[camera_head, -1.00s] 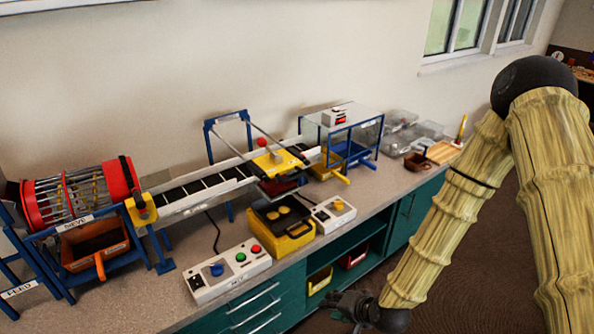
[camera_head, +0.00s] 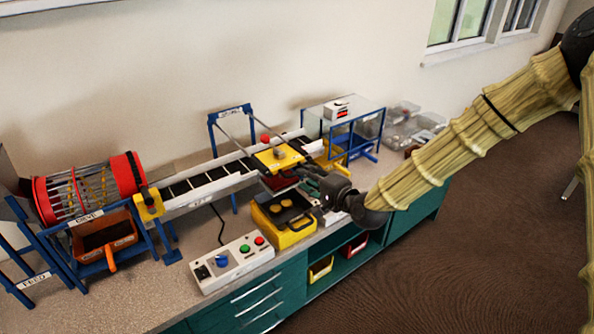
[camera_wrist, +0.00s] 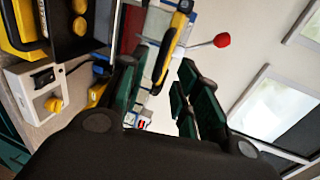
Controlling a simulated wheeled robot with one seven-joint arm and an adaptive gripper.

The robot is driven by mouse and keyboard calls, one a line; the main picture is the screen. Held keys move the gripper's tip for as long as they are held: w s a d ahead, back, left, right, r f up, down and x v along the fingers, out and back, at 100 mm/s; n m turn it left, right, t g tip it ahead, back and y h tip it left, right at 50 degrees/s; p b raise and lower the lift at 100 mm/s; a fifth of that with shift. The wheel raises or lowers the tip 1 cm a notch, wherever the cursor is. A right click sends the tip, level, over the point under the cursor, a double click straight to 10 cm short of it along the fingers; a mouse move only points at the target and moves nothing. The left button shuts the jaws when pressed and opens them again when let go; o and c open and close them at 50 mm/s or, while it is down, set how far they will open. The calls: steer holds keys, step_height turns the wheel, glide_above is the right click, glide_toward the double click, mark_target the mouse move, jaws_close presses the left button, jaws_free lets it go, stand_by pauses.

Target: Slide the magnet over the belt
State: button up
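The magnet carriage is a yellow plate (camera_head: 278,157) on two slanted rails above the black slatted belt (camera_head: 205,185), at the belt's right end in the head view. A dark red block (camera_head: 280,182) shows under the plate. My gripper (camera_head: 302,174) is at the plate's front right side, above the counter's front. In the wrist view its green-padded fingers (camera_wrist: 155,85) are spread apart. A yellow-and-black bar (camera_wrist: 172,45), apparently the carriage's handle, shows ahead between them. I cannot tell whether a finger touches it.
A yellow bin (camera_head: 283,235) with a black tray of yellow discs stands below my gripper. A white button box (camera_head: 232,263) stands left of it. A drum sieve (camera_head: 85,190) is at the left, and a blue frame (camera_head: 345,130) with a clear top is at the right.

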mark_target(284, 173)
steer(key=shift+p+x, duration=0.7)
steer(key=shift+x, duration=2.2)
steer(key=shift+c, duration=0.2)
jaws_close()
